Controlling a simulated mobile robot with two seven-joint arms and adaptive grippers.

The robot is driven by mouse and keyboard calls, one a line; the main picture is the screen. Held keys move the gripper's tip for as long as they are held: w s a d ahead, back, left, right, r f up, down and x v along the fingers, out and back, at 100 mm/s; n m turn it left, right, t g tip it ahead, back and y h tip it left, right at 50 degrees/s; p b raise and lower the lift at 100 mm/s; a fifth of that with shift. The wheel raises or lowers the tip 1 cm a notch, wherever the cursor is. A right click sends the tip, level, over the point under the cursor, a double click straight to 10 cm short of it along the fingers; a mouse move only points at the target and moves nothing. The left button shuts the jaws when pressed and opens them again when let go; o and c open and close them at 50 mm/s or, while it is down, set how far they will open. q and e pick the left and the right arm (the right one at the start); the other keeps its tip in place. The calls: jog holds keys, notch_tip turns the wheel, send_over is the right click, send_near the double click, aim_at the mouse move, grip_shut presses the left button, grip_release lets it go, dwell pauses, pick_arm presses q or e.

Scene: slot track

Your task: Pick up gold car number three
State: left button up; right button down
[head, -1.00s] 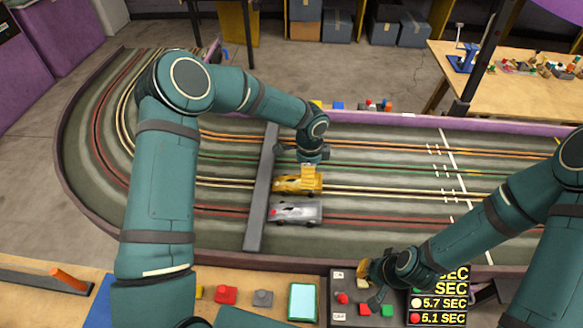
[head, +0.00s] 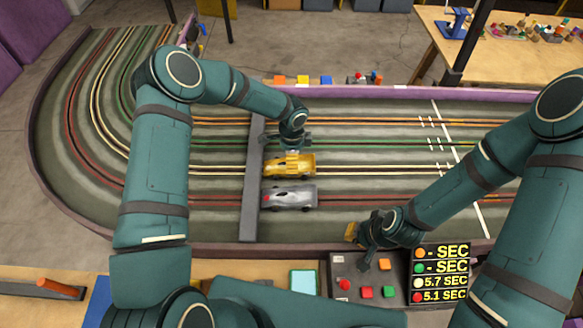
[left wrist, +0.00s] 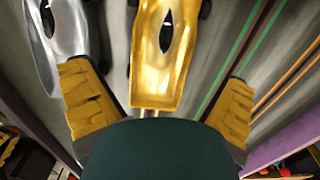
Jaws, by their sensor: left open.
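The gold car (head: 290,167) stands on the track's pale-line lane, just right of a grey bar. My left gripper (head: 291,153) is open just over it from the far side, overlapping its far edge in the head view. In the left wrist view the gold car (left wrist: 160,50) lies in the gap between the spread yellow fingers of the left gripper (left wrist: 156,84). I see no number on the car. My right gripper (head: 355,234) is over the track's near edge, by the button panel; its finger opening is unclear.
A silver car (head: 289,198) stands close beside the gold one on the near lane; it also shows in the left wrist view (left wrist: 65,30). The grey bar (head: 251,190) crosses the lanes. A button panel (head: 340,287) and time display (head: 440,273) are in front. The track rightward is clear.

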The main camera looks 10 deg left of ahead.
pick_arm(q)
jog(key=shift+a+f, duration=0.1)
jog(key=shift+f, duration=2.55)
jog(key=c, duration=1.3)
